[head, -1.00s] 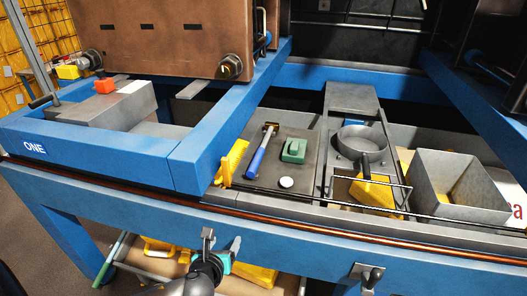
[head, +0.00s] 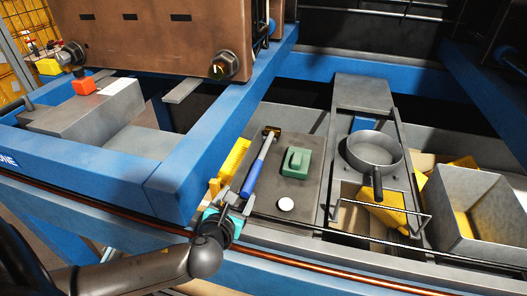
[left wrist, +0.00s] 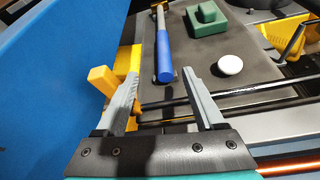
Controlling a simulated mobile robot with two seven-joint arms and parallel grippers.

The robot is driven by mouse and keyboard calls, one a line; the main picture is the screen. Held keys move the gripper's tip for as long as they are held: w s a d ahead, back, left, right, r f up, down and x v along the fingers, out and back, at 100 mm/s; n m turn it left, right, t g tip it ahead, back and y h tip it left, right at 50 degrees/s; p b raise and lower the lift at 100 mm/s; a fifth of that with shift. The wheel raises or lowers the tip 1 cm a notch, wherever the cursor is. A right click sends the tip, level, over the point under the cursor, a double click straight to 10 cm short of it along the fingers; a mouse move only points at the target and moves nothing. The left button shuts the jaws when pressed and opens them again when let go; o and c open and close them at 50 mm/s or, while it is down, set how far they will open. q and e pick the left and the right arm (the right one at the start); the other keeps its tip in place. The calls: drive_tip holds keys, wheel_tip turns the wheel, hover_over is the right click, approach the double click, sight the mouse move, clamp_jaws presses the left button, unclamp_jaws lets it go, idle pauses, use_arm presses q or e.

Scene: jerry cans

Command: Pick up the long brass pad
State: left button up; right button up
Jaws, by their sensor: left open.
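My left gripper (head: 236,198) is open and empty at the near edge of the dark work plate. It shows in the left wrist view (left wrist: 160,76) with its fingers spread. A long yellow, brass-like piece (head: 232,162) stands along the plate's left edge, beside the blue beam; I cannot tell for sure that it is the long brass pad. The hammer's blue handle (left wrist: 165,58) points toward the gap between the fingers.
The hammer (head: 260,163), a green block (head: 296,162) and a white disc (head: 285,203) lie on the dark plate (head: 305,190). A blue beam (head: 215,130) rises close on the left. A round pan (head: 373,150) and a grey bin (head: 470,205) stand to the right. Thin rods cross the front.

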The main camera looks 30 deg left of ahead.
sight(251, 180)
use_arm(q)
drive_tip(key=x, duration=0.3)
drive_tip(key=shift+s+d, duration=0.1)
drive_tip(key=b+x, duration=0.1)
drive_tip(key=x, duration=0.4)
drive_tip(key=shift+f, duration=0.1)
drive_tip(key=shift+w+a+f+b, duration=0.2)
drive_tip(key=shift+w+b, duration=0.1)
drive_tip(key=shift+w, duration=0.35)
drive_tip(key=shift+d+b+x, duration=0.15)
drive_tip(key=shift+b+x, duration=0.15)
drive_tip(key=shift+x, duration=0.95)
drive_tip(key=shift+d+b+x, duration=0.1)
drive_tip(key=shift+b+x, duration=0.2)
drive_tip(key=shift+x, duration=1)
drive_tip(key=shift+f, duration=0.2)
use_arm(e)
drive_tip(key=f, duration=0.1)
drive_tip(key=s+f, duration=0.1)
drive_tip(key=f, duration=0.1)
drive_tip(key=shift+s, duration=0.2)
use_arm(q)
clamp_jaws()
